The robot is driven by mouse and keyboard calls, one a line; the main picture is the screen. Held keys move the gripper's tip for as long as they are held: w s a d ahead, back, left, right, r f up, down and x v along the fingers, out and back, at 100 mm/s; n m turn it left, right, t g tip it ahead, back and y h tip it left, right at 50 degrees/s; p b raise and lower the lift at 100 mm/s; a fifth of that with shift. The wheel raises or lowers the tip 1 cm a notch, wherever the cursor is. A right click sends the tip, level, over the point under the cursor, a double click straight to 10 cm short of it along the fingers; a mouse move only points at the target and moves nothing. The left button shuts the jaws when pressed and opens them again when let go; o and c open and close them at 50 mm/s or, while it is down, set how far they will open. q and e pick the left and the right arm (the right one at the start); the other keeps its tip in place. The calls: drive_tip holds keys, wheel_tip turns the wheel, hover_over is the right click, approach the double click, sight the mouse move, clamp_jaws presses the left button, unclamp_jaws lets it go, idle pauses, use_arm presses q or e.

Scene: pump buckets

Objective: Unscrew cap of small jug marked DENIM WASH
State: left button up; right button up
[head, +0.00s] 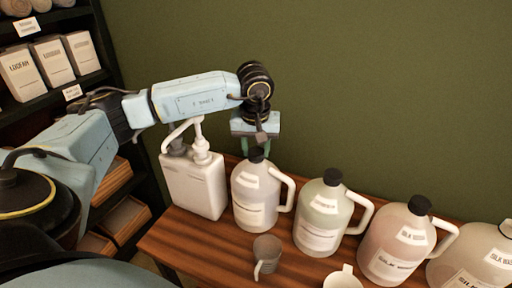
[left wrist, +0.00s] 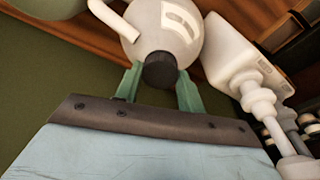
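A small whitish jug (head: 258,198) with a handle on its right and a black cap (head: 256,155) stands upright on the wooden table; its label is too small to read. The cap is on the jug. My left gripper (head: 257,148) is just above and behind the cap, pointing down. In the left wrist view the cap (left wrist: 160,71) shows between the two green fingers (left wrist: 158,88), which are apart; I cannot tell whether either one touches it. The same jug (left wrist: 170,28) shows beyond them. My right gripper is not in view.
A white pump container (head: 195,185) stands close on the jug's left. More capped jugs (head: 322,215) (head: 397,238) stand in a row to the right. A grey measuring cup (head: 266,252) and a cream cup (head: 343,279) sit in front. A dark shelf (head: 110,55) is at left.

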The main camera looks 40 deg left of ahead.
use_arm(q)
drive_tip(key=c, duration=0.4)
drive_tip(key=n, duration=0.3)
drive_tip(key=n+p, duration=0.1)
drive_tip(key=n, duration=0.2)
drive_tip(key=shift+n+g+y, duration=0.4)
drive_tip(key=n, duration=0.4)
drive_tip(key=shift+g+p, duration=0.3)
drive_tip(key=shift+p, duration=0.1)
drive_tip(key=n, duration=0.4)
drive_tip(key=shift+g+p, duration=0.4)
drive_tip(key=o, duration=1.1)
